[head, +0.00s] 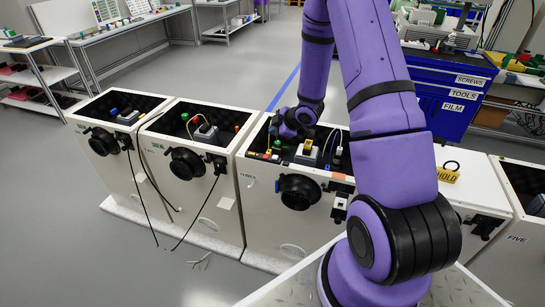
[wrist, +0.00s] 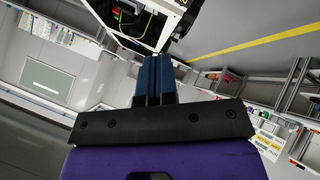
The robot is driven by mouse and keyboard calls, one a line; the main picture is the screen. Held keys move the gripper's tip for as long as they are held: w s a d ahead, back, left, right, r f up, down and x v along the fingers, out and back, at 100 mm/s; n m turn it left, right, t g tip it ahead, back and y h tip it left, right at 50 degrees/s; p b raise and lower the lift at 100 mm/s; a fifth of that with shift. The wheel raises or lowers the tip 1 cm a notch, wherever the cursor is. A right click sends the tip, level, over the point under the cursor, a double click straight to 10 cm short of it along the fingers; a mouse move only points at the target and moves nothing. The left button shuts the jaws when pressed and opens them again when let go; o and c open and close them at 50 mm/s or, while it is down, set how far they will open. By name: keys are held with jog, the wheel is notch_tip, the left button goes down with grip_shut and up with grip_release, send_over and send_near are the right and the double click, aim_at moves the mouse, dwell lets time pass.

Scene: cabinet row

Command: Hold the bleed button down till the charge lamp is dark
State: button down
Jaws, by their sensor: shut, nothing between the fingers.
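My gripper (head: 280,130) is over the open top of the cabinet marked THREE (head: 262,215), near its back left. In the wrist view its two dark blue fingers (wrist: 154,62) are shut together with nothing between them. The tips are close to the cabinet's pale edge (wrist: 163,42); I cannot tell whether they touch anything. Inside the cabinet in the head view are a yellow-topped part on a grey block (head: 308,148) and small red, yellow and white parts (head: 270,156). I cannot tell which part is the bleed button, or make out the charge lamp or its state.
Similar open cabinets stand to the left (head: 190,160), with black cables hanging in front. To the right, a cabinet carries a yellow HOLD tag (head: 447,174). A blue tool chest (head: 445,95) stands behind. My arm hides part of the cabinet row.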

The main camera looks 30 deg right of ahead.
aim_at(275, 157)
jog(key=shift+f, duration=0.1)
jog(key=shift+f, duration=4.35)
jog(key=shift+f, duration=0.1)
jog(key=shift+f, duration=0.3)
jog(key=shift+f, duration=0.4)
dwell(2.8)
